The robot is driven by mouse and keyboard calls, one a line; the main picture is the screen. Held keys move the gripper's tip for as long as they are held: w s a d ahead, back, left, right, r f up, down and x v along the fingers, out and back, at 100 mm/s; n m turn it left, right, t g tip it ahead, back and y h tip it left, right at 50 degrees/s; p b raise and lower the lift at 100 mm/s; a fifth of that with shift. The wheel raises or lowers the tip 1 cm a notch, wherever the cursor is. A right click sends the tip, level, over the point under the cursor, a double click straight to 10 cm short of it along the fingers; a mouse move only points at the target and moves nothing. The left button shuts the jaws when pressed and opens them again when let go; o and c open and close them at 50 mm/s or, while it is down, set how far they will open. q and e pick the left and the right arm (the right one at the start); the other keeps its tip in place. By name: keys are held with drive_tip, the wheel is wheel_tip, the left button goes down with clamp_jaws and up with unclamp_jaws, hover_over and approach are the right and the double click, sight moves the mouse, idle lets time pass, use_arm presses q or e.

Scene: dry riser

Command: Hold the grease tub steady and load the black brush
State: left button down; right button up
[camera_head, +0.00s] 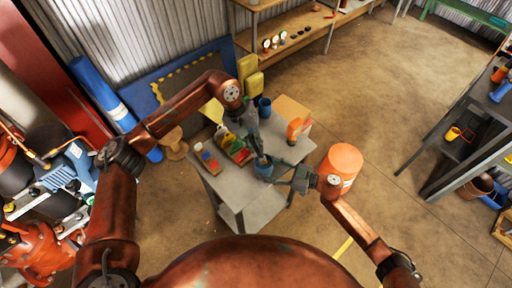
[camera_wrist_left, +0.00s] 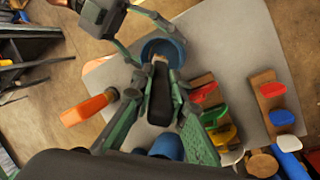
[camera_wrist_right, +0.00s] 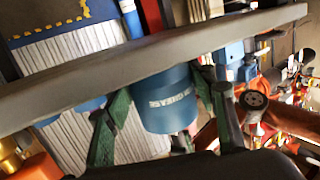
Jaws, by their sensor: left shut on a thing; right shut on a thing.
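The grease tub (camera_head: 264,172) is blue and stands near the front right edge of the grey table. Its lettering shows in the right wrist view (camera_wrist_right: 167,110). My right gripper (camera_head: 290,178) is shut on the tub from the right, with a green finger on each side of it. My left gripper (camera_wrist_left: 160,84) is shut on the black brush (camera_wrist_left: 159,103), above the tub. The brush's pale end reaches over or into the tub's open mouth (camera_wrist_left: 165,46). How deep it sits, and whether grease is on it, I cannot tell.
An orange drum (camera_head: 341,163) stands close beside my right arm. The table's front is bare.

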use_arm(q)
drive_tip(key=shift+r, duration=2.55)
use_arm(e)
drive_tip(key=o, duration=0.9)
drive_tip(key=shift+o, duration=0.2)
